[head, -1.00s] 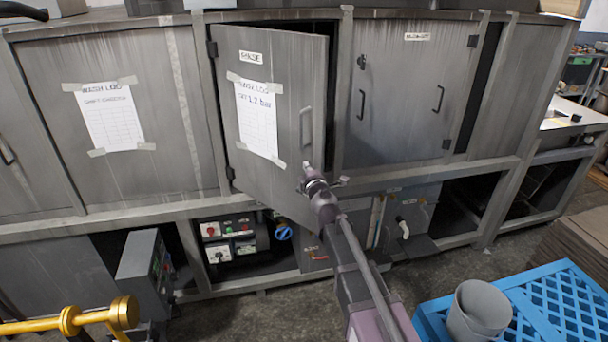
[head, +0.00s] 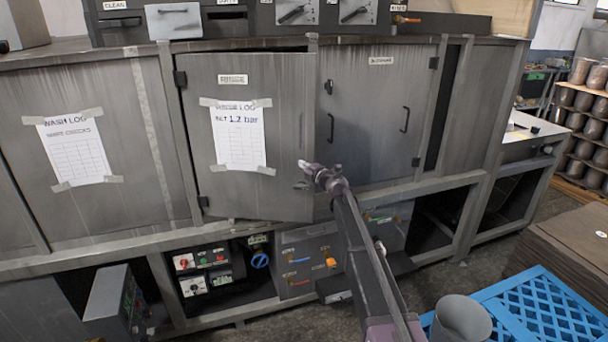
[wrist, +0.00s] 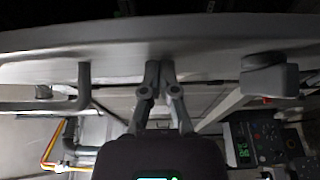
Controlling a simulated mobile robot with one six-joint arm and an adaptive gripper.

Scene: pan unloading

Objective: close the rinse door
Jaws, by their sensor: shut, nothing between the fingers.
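The rinse door (head: 215,85) is a grey metal panel, hinged on its left, with a label and a taped paper log (head: 238,135). It stands slightly ajar, with a dark gap along its top and its lower right corner out from the frame. My gripper (head: 304,165) is shut and empty at the front of the door, near its right edge. In the wrist view the closed fingertips (wrist: 160,66) meet at the grey door panel (wrist: 215,38) and look in contact with it. A bar handle (wrist: 84,88) is left of the fingers, apart from them.
A closed-looking neighbouring door (head: 375,110) with a dark handle is to the right. Control boxes (head: 205,270) sit in the open bay below. A blue crate (head: 535,310) and a grey bucket (head: 462,322) stand at the lower right.

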